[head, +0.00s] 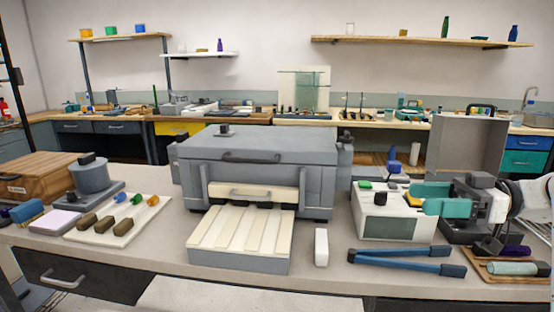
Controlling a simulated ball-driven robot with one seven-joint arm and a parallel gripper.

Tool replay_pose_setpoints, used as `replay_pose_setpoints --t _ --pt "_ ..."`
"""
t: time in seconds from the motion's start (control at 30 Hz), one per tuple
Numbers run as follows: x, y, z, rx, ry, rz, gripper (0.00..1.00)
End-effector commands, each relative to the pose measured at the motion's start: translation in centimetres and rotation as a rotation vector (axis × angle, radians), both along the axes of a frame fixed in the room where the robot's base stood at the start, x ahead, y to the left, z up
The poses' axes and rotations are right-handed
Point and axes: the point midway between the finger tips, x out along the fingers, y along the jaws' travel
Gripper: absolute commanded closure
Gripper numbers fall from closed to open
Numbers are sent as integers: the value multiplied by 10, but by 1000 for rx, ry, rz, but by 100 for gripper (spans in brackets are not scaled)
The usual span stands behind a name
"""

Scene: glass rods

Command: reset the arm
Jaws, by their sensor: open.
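My gripper (437,198) is at the right of the head view, reaching in from the right edge. It has a dark body and two teal fingers pointing left. The fingers are apart, and I see nothing held between them. It appears in front of or above the white box (385,222) with a green block on top; the exact height and any contact are hard to tell. My white arm link shows behind it at the right edge.
A grey furnace-like box (255,155) stands mid-bench (345,280), with a slotted cream tray (240,235) before it. Blue-handled tongs (405,262) and a white block (321,247) lie in front. A wooden board (535,279) is at right, a grey upright panel (465,145) behind.

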Motion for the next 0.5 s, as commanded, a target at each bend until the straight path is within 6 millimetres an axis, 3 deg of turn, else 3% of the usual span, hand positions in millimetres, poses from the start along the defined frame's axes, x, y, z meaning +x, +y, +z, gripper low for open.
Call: replay_pose_setpoints --t 0.27,0.37,0.5 --pt "0 19 -62 -65 154 -76 34" --pt "-3 28 -93 -102 231 -118 34" --pt "-19 44 -151 -179 380 -200 34"
